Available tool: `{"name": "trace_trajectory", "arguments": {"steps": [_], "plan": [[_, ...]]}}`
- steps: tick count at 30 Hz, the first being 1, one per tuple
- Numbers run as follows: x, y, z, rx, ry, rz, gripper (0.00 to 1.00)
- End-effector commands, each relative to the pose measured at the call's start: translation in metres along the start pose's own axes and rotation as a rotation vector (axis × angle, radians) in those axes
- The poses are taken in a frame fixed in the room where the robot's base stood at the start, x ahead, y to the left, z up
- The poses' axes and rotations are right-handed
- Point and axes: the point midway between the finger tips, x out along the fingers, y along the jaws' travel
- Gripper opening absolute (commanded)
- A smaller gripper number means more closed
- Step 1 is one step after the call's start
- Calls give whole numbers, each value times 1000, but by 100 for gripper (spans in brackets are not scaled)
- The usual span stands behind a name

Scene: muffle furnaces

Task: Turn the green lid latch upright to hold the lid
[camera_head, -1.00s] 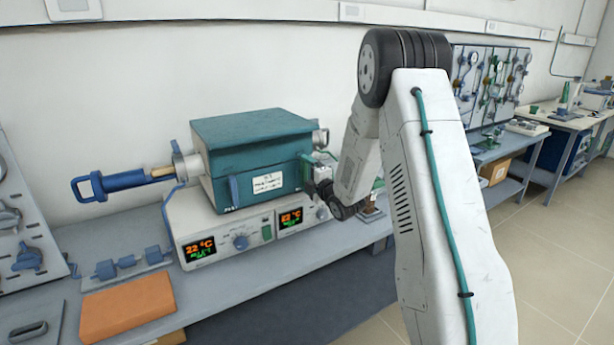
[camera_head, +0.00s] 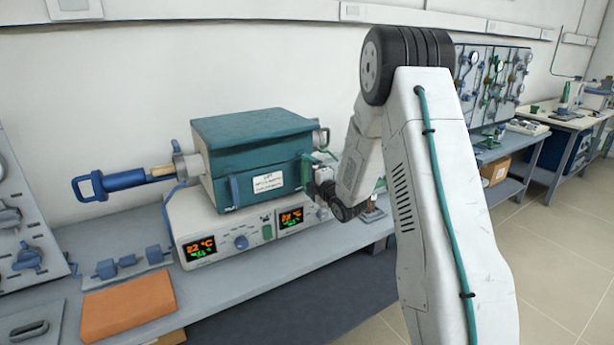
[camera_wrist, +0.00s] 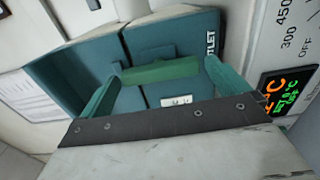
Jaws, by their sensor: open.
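The furnace (camera_head: 252,150) is a teal box with a closed-looking lid (camera_head: 250,125) on a pale control base. In the wrist view, the green latch (camera_wrist: 160,72) is a bar lying roughly across the picture, over the seam of the teal housing (camera_wrist: 85,60). My gripper (camera_wrist: 163,72) is open, with one teal finger on each side of the latch, near its ends. I cannot tell whether either finger touches it. In the head view, my gripper (camera_head: 312,178) is at the furnace's right side, partly hidden by my wrist, and the latch is hard to make out.
The control base (camera_head: 250,232) has lit displays and knobs under the furnace. A blue handle (camera_head: 115,184) sticks out left. An orange block (camera_head: 128,306) and blue parts (camera_head: 128,262) lie on the bench to the left.

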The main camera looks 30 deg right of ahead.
Motion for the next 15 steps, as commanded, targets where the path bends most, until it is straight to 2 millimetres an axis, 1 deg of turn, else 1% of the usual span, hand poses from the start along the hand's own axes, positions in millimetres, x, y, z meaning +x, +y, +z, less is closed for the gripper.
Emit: {"name": "trace_trajectory", "arguments": {"steps": [3,9,12,15], "plan": [[-20,0,1,1,-3,-1,100],[-53,0,0,1,-2,-2,100],[-64,0,0,0,-1,-1,100],[-69,0,-1,0,0,-1,100]]}}
